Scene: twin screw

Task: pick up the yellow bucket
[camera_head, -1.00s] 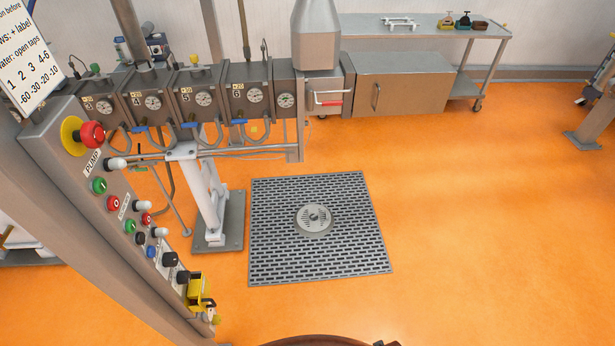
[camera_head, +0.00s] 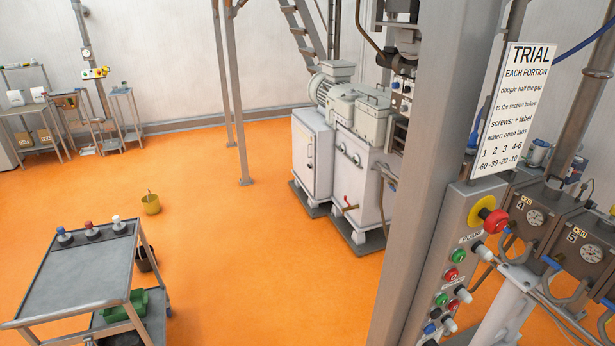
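A small yellow bucket (camera_head: 151,204) stands upright on the orange floor, left of the picture's middle. A thin handle or stick rises from its top; what is inside is too small to tell. The bucket stands beyond a grey cart and apart from everything around it. Neither of my grippers is in view.
The grey cart (camera_head: 70,272) stands at lower left, with a green bin (camera_head: 126,304) below and a dark container (camera_head: 146,258) beside it. A control panel post (camera_head: 420,200) and white machine (camera_head: 345,160) fill the right. Floor between bucket and machine is clear.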

